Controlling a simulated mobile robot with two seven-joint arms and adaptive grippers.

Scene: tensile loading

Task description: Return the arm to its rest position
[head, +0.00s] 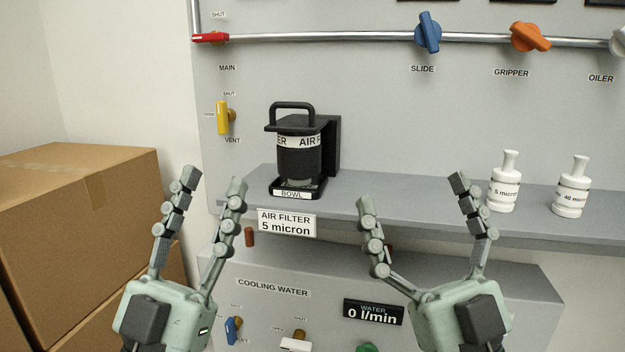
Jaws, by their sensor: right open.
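My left gripper (214,181) is open and empty, its fingers spread upward at the lower left of the head view, in front of the shelf. My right gripper (411,189) is open and empty at the lower right, its fingers wide apart. Neither gripper is seen holding anything. The upper parts of both arms are out of the frame.
A black air filter (299,158) with a handle stands on the grey shelf (420,192). Two white bottles (504,185) (571,189) stand at the right. Cardboard boxes (75,225) are at the left. Valves and a pipe (320,37) line the panel.

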